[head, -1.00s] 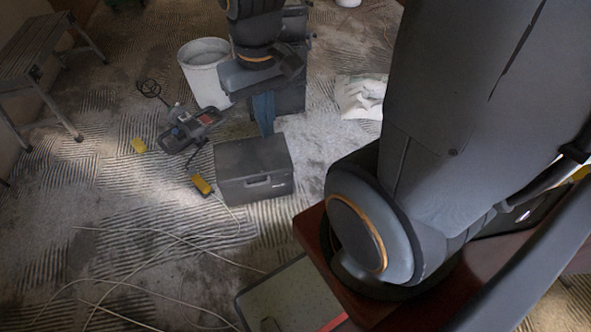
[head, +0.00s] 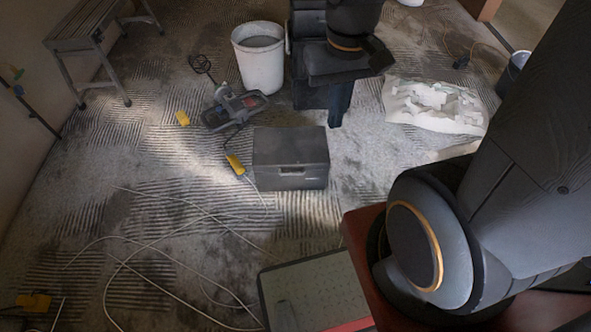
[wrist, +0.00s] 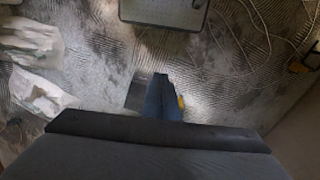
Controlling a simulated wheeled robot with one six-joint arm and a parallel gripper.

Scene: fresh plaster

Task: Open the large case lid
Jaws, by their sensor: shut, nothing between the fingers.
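The large case (head: 291,150) is a dark grey box on the floor with its lid down and a handle slot in its front face. Part of it shows in the wrist view (wrist: 136,92), beside my fingers. My gripper (head: 337,120) hangs with its blue fingers shut and empty, just right of the case's back right corner in the head view. The fingers also show in the wrist view (wrist: 160,80), pointing toward the floor. I see no contact between them and the case. The wrist housing hides the lower part of the wrist view.
A rubble bag (head: 430,108) is at the right. Loose cables (head: 165,260) cross the ridged floor. A step bench (head: 95,30) stands at the left.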

